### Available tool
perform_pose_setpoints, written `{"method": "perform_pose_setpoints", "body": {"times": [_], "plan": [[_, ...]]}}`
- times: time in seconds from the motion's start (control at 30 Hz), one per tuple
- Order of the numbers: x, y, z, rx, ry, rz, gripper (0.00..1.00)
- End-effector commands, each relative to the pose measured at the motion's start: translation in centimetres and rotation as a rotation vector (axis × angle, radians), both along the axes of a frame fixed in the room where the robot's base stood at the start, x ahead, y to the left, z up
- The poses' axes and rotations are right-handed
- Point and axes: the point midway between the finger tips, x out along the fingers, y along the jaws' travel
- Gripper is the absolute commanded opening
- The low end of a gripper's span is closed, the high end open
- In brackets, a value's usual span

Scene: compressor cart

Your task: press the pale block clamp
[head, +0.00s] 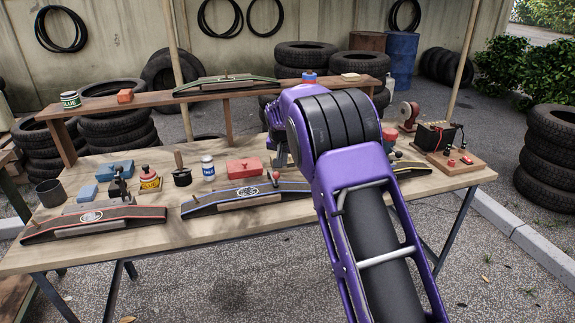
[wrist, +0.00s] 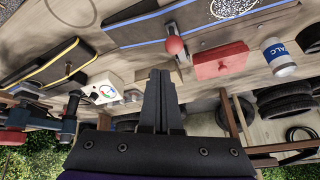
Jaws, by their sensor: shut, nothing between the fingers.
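My gripper (wrist: 160,76) is shut and empty in the wrist view, its fingers pointing at the bench near the blue-edged board (wrist: 190,25). A metal clamp lever with a red ball knob (wrist: 174,45) stands by that board, just beyond my fingertips and apart from them in the picture. In the head view this knob (head: 276,176) shows left of my arm, with the gripper mostly hidden behind the arm. A pale wooden block (head: 250,203) lies along the blue-edged board (head: 215,202). I cannot tell for certain which fitting is the pale block clamp.
A red box (head: 244,167) and a white-blue bottle (head: 208,168) stand left of the gripper. A red-edged board (head: 95,220) lies at left. A raised shelf (head: 210,92) crosses behind. A gauge box (wrist: 103,88) and a yellow-edged board (wrist: 45,65) show in the wrist view.

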Motion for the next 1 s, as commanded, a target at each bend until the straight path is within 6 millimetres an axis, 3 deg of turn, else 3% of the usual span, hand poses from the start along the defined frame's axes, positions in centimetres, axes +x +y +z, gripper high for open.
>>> {"method": "perform_pose_setpoints", "body": {"times": [0.03,0.6,1.0], "plan": [[0.1,-0.5,1.6,0.002,-0.014,-0.002,0.00],[-8.3,-1.7,2.0,-0.001,-0.021,-0.004,0.00],[-9.4,-1.9,2.0,0.000,-0.022,-0.005,0.00]]}}
